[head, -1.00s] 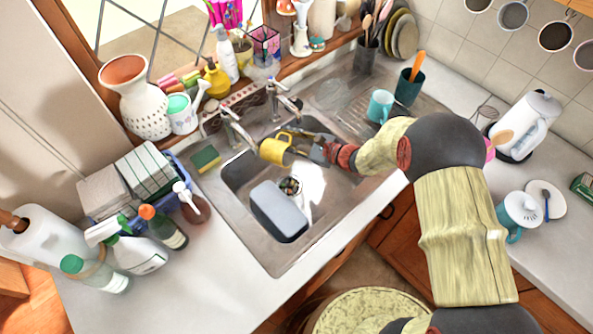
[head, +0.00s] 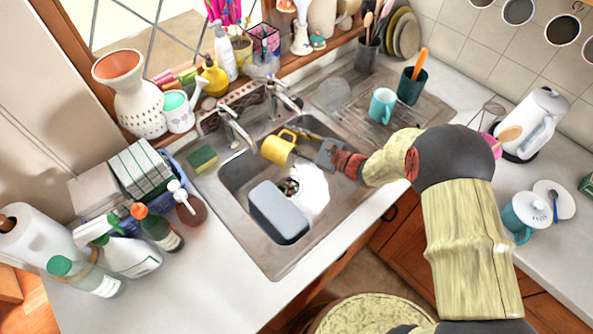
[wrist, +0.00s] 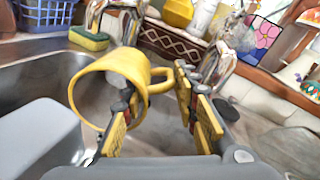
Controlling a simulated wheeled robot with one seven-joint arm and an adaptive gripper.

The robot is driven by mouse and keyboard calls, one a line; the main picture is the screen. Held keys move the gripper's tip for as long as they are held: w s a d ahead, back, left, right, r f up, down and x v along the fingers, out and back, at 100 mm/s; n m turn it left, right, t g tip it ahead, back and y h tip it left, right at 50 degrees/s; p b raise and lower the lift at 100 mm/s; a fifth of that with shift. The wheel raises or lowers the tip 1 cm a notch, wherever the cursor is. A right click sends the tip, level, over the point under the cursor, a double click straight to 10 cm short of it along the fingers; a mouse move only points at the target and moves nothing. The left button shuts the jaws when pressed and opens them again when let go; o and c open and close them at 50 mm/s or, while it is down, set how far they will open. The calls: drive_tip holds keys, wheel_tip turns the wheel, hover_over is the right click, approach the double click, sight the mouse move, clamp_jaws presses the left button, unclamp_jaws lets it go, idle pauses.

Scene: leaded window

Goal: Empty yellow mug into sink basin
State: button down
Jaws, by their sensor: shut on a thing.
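The yellow mug (head: 278,149) is above the sink basin (head: 238,172), tilted on its side. In the wrist view the mug (wrist: 100,85) has its open mouth facing left and its handle toward the right finger. My gripper (head: 310,147) is at the mug's right side in the head view. In the wrist view my gripper (wrist: 160,110) has a finger on each side of the mug's handle area, and it is shut on the mug. The exact contact is partly hidden.
A grey-blue box-shaped tub (head: 278,212) stands in the basin beside the drain (head: 290,187). Two faucets (head: 235,132) rise behind the basin. A sponge (head: 202,158) lies at the left rim. A teal mug (head: 381,105) stands on the drainboard to the right.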

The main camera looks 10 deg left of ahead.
drive_tip(key=shift+d+r+y+b, duration=0.1)
drive_tip(key=shift+y+b, duration=0.2)
drive_tip(key=shift+b, duration=0.3)
drive_tip(key=shift+s+d+r+t+y+b, duration=0.1)
drive_tip(key=shift+d+r+t+y+b, duration=0.2)
drive_tip(key=shift+b, duration=0.25)
drive_tip(key=shift+s+d+r+t+y+b, duration=0.1)
drive_tip(key=shift+r+y+b, duration=0.1)
drive_tip(key=shift+r+b, duration=0.25)
